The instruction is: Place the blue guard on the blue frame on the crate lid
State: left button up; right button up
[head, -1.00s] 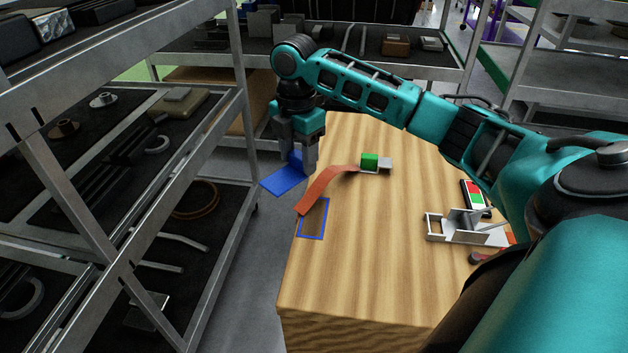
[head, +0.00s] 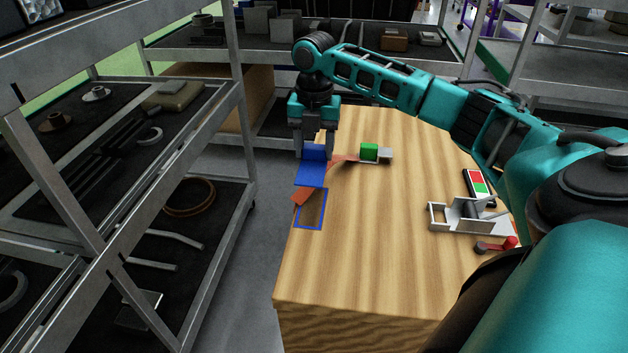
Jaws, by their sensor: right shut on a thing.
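The blue guard (head: 311,174) is a bent blue plate with an upright part and a flat part. My right gripper (head: 317,150) is shut on its upright part and holds it at the left side of the wooden crate lid (head: 375,250). The blue frame (head: 322,210) is a thin blue rectangle on the lid, just in front of the guard in the picture. The guard covers part of an orange-red strip (head: 302,198), whose end reaches the frame's upper left corner. My left gripper is not in view.
A green block (head: 369,152) with a grey piece sits at the strip's far end. A grey metal bracket (head: 462,215), a red-and-green panel (head: 478,186) and a red-knobbed lever (head: 497,245) lie at the right. Shelving (head: 245,140) stands to the left. The lid's front middle is clear.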

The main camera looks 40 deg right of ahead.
notch_tip(320, 180, down, 10)
jog(key=shift+b, duration=1.1)
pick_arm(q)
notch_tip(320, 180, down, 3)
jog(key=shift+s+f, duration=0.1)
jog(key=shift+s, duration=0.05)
pick_arm(e)
jog(key=shift+f, duration=0.1)
jog(key=shift+f, duration=0.1)
jog(key=o, duration=1)
notch_tip(320, 180, up, 12)
jog(key=p, duration=0.3)
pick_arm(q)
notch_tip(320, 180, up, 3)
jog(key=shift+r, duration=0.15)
